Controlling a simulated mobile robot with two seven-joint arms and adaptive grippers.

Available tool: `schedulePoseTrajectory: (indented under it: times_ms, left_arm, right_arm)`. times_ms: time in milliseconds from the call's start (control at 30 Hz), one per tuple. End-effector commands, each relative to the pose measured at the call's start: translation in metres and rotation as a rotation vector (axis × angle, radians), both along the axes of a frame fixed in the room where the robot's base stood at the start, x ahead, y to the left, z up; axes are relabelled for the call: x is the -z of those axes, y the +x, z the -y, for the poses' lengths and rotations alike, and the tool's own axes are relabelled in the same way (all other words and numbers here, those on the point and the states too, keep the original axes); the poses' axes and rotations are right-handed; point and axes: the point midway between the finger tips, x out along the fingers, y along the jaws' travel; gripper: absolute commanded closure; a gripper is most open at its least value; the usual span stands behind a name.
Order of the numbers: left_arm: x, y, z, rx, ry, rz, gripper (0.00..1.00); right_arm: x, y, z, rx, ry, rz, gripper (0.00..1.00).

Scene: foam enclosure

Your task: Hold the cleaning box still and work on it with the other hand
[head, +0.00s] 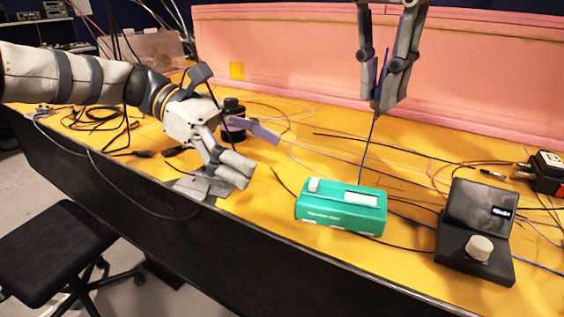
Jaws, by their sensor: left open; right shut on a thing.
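The green cleaning box (342,214) with white parts on its top sits on the yellow table in the head view. My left gripper (257,153) is to the left of the box, apart from it, with its fingers spread and nothing between them. My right gripper (377,104) is above and behind the box, pointing down. It is shut on a thin dark stick (368,150) that hangs down toward the box's back edge. I cannot tell whether the stick's lower end touches the box.
A black device with a pale knob (480,249) stands right of the box. A dark bottle (232,118) is behind my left gripper. Loose cables cross the yellow table (310,165). A pink foam wall (290,50) closes the back. A black stool (55,250) stands in front.

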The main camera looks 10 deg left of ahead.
Motion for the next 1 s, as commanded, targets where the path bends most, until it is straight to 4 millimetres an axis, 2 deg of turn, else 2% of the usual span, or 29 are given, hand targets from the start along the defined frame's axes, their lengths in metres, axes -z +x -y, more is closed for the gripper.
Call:
schedulePoseTrajectory:
  times_ms: [200, 333, 500, 733, 767, 1000]
  left_arm:
    - [0.021, -0.006, 0.050, 0.004, -0.001, -0.002, 0.17]
    - [0.030, -0.008, 0.072, 0.002, -0.001, 0.001, 0.17]
    - [0.034, -0.010, 0.085, 0.002, -0.002, 0.003, 0.17]
    - [0.035, -0.010, 0.086, 0.001, -0.001, 0.004, 0.17]
    - [0.035, -0.010, 0.086, 0.001, -0.001, 0.004, 0.19]
    - [0.035, -0.009, 0.085, 0.001, -0.001, 0.004, 0.73]
  right_arm:
    - [0.000, 0.000, 0.000, 0.000, 0.000, 0.000, 1.00]
    - [0.000, 0.000, 0.000, 0.000, 0.000, 0.000, 1.00]
    - [0.000, 0.000, 0.000, 0.000, 0.000, 0.000, 1.00]
    - [0.000, 0.000, 0.000, 0.000, 0.000, 0.000, 1.00]
    - [0.000, 0.000, 0.000, 0.000, 0.000, 0.000, 1.00]
    - [0.000, 0.000, 0.000, 0.000, 0.000, 0.000, 1.00]
